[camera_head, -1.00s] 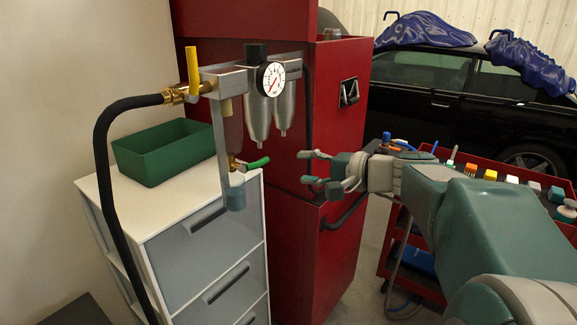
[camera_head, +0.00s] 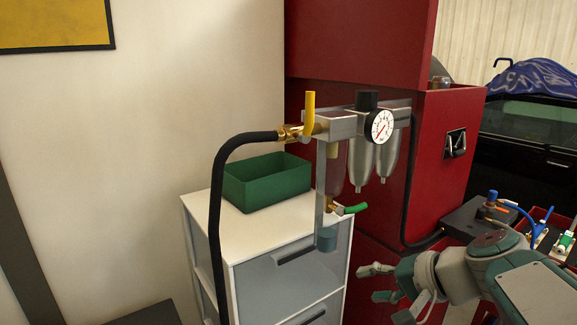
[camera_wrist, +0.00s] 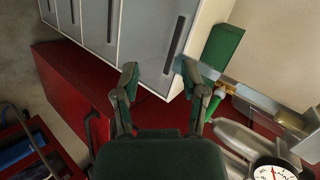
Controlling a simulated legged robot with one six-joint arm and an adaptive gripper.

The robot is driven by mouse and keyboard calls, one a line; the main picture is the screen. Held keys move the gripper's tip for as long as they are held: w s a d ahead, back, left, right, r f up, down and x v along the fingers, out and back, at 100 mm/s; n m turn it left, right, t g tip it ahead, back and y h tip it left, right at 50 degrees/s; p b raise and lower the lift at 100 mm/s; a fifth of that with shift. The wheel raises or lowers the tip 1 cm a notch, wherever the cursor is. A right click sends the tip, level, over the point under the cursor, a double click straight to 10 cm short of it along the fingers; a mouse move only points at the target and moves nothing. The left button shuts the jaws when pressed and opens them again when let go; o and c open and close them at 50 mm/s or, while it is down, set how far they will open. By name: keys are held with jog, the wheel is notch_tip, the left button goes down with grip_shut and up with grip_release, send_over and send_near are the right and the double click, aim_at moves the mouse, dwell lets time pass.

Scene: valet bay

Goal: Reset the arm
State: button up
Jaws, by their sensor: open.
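My gripper (camera_head: 378,283) is in the lower right of the head view, with its fingers apart and nothing between them. It points left, in front of the red cabinet and to the right of the white drawer unit. In the wrist view my gripper (camera_wrist: 162,85) shows two open fingers with the drawer fronts beyond them. My arm reaches in from the lower right corner of the head view.
An air regulator with a gauge (camera_head: 380,126), a yellow lever (camera_head: 309,112) and a green-handled valve (camera_head: 354,208) stands near the gripper. A black hose (camera_head: 216,210) hangs from it. A green bin (camera_head: 268,182) sits on the white drawer unit (camera_head: 225,222). A red cabinet (camera_head: 345,50) stands behind.

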jog(key=s+f+n+g+h, duration=0.1)
jog(key=s+f+n+h, duration=0.5)
jog(key=s, duration=0.7)
notch_tip(320, 180, down, 2)
jog(key=shift+d+n+h, duration=0.4)
jog(key=shift+h, duration=0.5)
